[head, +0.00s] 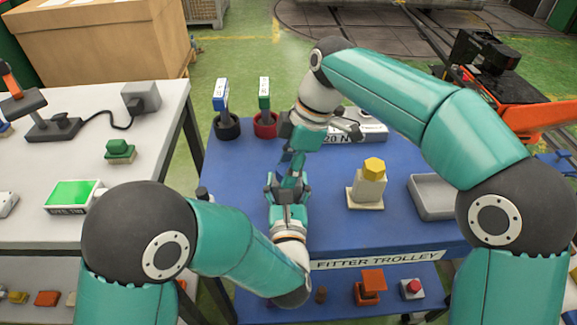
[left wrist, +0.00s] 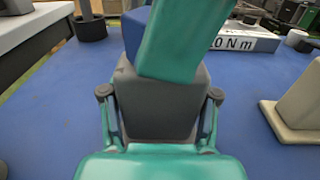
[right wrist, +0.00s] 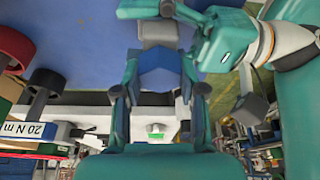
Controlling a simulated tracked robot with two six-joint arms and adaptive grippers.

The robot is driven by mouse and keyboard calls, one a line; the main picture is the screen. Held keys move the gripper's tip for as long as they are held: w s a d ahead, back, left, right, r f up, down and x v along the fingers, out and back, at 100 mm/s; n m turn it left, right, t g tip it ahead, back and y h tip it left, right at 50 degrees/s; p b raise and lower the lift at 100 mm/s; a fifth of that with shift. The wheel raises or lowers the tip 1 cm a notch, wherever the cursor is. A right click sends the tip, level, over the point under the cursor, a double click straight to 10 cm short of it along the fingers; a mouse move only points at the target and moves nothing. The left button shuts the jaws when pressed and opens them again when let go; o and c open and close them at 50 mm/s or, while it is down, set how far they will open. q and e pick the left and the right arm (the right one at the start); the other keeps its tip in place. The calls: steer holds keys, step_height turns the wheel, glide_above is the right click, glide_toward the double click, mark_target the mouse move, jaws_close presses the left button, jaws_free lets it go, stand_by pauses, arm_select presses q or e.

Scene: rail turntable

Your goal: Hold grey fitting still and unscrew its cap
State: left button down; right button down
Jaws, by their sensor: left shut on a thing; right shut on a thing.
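The grey fitting (left wrist: 158,100) fills the middle of the left wrist view, between the fingers of my left gripper (head: 285,188), which is shut on it. Its blue cap (right wrist: 165,70) sits between the fingers of my right gripper (head: 293,158), which is shut on it. The cap also shows in the left wrist view (left wrist: 137,32), partly hidden by a teal finger of my right gripper. In the head view both grippers meet over the blue trolley top (head: 240,185), and they mostly hide fitting and cap. I cannot tell how far the cap is turned.
A cream fitting (head: 366,190) with a yellow cap (head: 374,167) stands right of my grippers, beside a grey tray (head: 430,198). A black cup (head: 227,127) and a red cup (head: 265,124) holding tools stand behind. A white table (head: 110,90) is at left.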

steer(key=shift+r, duration=1.65)
steer(key=shift+r, duration=2.4)
arm_select(q)
steer(key=shift+c, duration=1)
jaws_free()
steer(key=shift+r, duration=0.1)
step_height(320, 180, up, 10)
steer(key=shift+f, duration=0.15)
